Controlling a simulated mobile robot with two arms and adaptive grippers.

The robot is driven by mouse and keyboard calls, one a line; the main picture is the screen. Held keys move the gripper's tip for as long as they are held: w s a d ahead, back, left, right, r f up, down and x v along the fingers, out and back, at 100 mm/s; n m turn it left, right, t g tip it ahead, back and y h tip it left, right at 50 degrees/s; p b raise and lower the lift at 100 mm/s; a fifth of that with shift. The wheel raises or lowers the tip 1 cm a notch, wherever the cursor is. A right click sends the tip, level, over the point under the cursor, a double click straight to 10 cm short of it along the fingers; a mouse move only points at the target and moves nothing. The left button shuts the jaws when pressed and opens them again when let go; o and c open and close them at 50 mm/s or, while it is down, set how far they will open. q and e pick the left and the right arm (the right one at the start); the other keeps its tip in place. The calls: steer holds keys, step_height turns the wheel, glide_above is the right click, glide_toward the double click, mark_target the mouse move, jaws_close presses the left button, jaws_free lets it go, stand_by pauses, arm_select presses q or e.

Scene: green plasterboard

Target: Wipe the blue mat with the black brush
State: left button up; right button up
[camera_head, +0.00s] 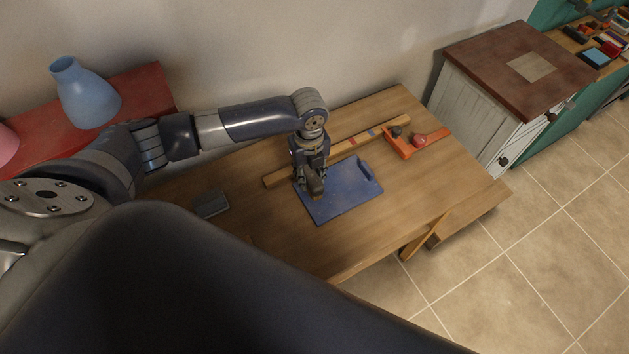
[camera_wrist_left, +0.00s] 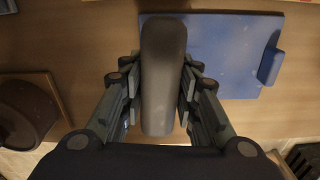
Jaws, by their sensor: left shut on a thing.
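The blue mat (camera_head: 345,196) lies flat on the wooden table, with a raised blue block along its right edge. It also shows at the upper right of the left wrist view (camera_wrist_left: 225,60). My left gripper (camera_head: 312,172) points down over the mat's left part. In the left wrist view its fingers (camera_wrist_left: 161,95) are shut on both sides of the black brush (camera_wrist_left: 162,75), a long rounded dark body. The brush overlaps the mat's left edge there; its underside is hidden, so I cannot tell whether it touches. My right gripper is out of view.
A wooden bar (camera_head: 348,146) lies behind the mat. An orange tool (camera_head: 397,146) and a red round item (camera_head: 419,140) lie back right. A dark grey block (camera_head: 211,204) lies left. The table (camera_head: 400,195) is bare right of the mat. A white cabinet (camera_head: 470,118) stands beyond.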

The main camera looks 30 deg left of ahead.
arm_select(q)
steer(key=shift+a+r, duration=0.1)
steer(key=shift+r, duration=1.05)
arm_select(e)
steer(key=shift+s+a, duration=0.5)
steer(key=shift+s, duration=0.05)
